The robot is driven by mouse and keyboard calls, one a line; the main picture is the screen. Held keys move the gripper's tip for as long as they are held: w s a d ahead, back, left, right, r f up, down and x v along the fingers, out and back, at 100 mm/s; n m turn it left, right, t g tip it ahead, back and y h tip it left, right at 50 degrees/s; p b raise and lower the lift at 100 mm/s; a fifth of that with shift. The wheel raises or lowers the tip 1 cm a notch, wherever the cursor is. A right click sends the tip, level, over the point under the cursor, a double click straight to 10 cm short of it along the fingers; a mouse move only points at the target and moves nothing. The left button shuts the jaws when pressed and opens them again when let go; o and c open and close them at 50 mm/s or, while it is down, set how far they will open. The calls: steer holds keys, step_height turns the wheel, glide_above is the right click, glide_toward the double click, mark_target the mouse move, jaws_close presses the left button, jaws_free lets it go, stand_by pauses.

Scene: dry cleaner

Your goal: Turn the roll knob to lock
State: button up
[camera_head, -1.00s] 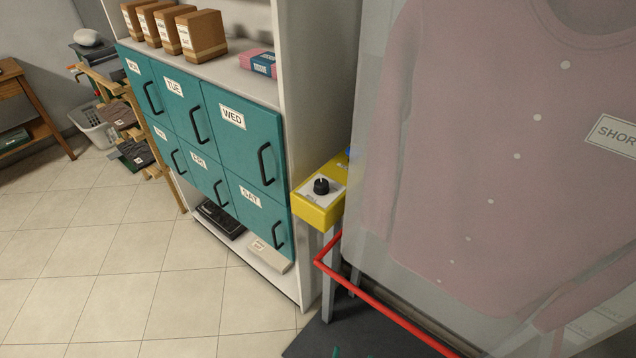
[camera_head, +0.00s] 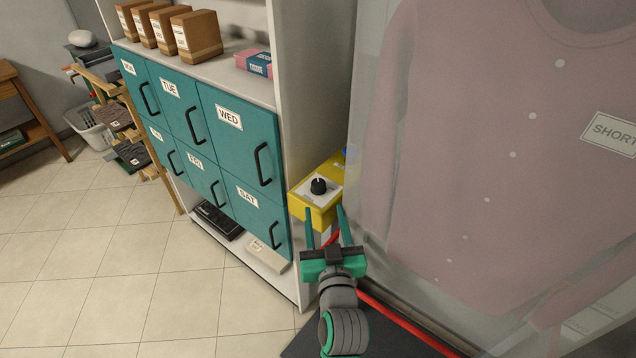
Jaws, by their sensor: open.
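The roll knob (camera_head: 318,186) is a small black knob with a light pointer mark. It sits on a pale label plate on top of a yellow box (camera_head: 313,213), just right of the shelf unit. The label's writing is too small to read. My gripper (camera_head: 325,211) is open and empty, its two green fingers pointing up the picture toward the box. The fingertips show just below the knob in the picture, in front of the box, apart from the knob.
A clear garment bag with a pink shirt (camera_head: 470,150) hangs close on the right. A red rail (camera_head: 405,325) runs below it. The shelf unit with teal doors (camera_head: 240,145) stands on the left. The tiled floor (camera_head: 130,270) at lower left is clear.

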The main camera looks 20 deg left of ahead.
mark_target(319, 188)
steer(key=shift+w+a+r, duration=0.3)
steer(key=shift+w, duration=0.2)
steer(key=x, duration=1)
steer(key=shift+f, duration=0.1)
steer(key=c, duration=1.1)
